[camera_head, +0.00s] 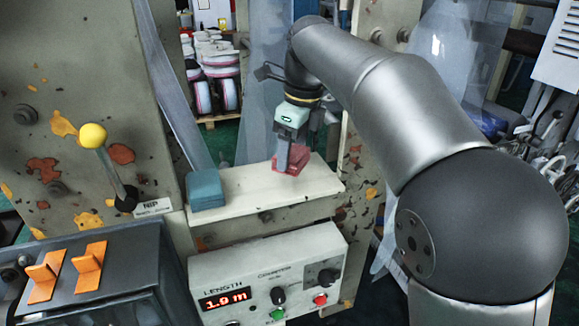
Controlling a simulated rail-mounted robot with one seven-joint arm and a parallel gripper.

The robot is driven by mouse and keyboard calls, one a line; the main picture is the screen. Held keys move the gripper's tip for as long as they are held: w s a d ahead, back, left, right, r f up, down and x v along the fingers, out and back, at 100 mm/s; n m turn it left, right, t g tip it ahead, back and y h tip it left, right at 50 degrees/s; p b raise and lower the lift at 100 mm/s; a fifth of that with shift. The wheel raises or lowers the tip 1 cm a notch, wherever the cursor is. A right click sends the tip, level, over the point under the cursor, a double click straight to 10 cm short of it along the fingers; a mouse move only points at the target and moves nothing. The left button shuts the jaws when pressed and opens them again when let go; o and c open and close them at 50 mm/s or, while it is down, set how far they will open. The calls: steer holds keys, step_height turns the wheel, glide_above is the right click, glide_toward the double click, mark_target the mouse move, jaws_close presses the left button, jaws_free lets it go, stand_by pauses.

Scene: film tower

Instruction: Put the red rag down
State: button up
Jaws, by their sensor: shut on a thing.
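The red rag (299,160) is at the end of my gripper (291,165), over the right part of a cream ledge (245,185). My gripper points down and is shut on the rag. The rag is close to the ledge surface; I cannot tell whether it touches it. The fingers hide part of the rag.
A folded teal cloth or block (205,189) lies at the ledge's left end. Below is a length counter box (268,275) reading 1.9 m. A yellow-knobbed lever (93,137) and orange switches (90,266) are at left. The ledge's middle is clear.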

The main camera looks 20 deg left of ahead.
mark_target(295, 153)
steer(key=shift+f, duration=2.1)
steer(key=shift+f, duration=0.1)
steer(key=o, duration=0.9)
steer(key=r, duration=0.4)
steer(key=d+r, duration=0.1)
steer(key=r, duration=0.3)
steer(key=d+r, duration=0.1)
steer(key=r, duration=0.3)
steer(key=shift+s+r+p, duration=0.1)
steer(key=shift+s+p, duration=0.1)
steer(key=shift+p, duration=0.1)
steer(key=shift+a, duration=0.1)
